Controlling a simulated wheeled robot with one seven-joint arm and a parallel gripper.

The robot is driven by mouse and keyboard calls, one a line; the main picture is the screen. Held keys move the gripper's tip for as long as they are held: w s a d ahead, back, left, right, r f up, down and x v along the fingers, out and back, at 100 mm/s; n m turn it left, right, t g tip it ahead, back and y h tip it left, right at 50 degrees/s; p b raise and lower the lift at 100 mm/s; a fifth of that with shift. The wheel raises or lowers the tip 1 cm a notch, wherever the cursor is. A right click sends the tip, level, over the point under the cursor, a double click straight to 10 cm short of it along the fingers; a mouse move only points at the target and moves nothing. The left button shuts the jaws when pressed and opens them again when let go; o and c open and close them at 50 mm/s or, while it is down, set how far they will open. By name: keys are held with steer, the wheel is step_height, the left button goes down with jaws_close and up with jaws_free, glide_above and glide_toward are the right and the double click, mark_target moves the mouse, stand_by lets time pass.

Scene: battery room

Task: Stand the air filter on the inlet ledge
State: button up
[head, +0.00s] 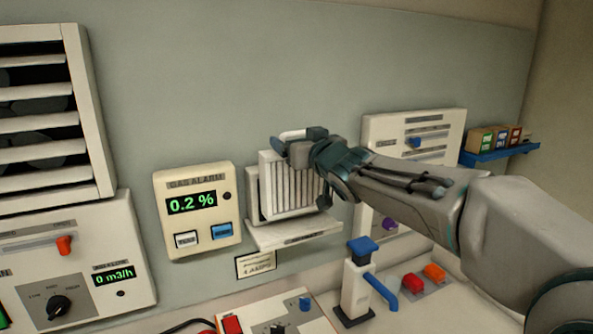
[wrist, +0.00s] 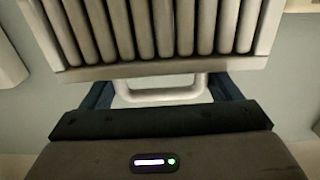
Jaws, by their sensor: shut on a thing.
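The air filter (head: 291,183) is a white framed block with upright pleats. It is upright in front of the wall, just over the inlet ledge (head: 295,235), a pale shelf below a white inlet frame (head: 252,195). I cannot tell whether its bottom edge touches the ledge. My gripper (head: 298,142) is shut on the filter's white handle at its top. In the wrist view the handle (wrist: 163,96) lies between the dark fingers, with the filter's pleats (wrist: 160,28) beyond it. The ledge is not clearly seen in the wrist view.
A gas alarm (head: 197,210) reading 0.2 % is on the wall left of the ledge. A blue-topped white dispenser-like post (head: 356,285) stands below right. A white panel (head: 415,135) and a blue shelf of small boxes (head: 500,152) are to the right. A louvred vent (head: 45,115) is far left.

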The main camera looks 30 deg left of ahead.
steer(key=shift+s+a+f, duration=0.25)
steer(key=shift+a, duration=0.05)
steer(key=shift+f, duration=1.9)
steer(key=shift+f+b, duration=0.2)
steer(key=shift+b, duration=0.15)
steer(key=o, duration=1.5)
steer(key=shift+o, duration=0.2)
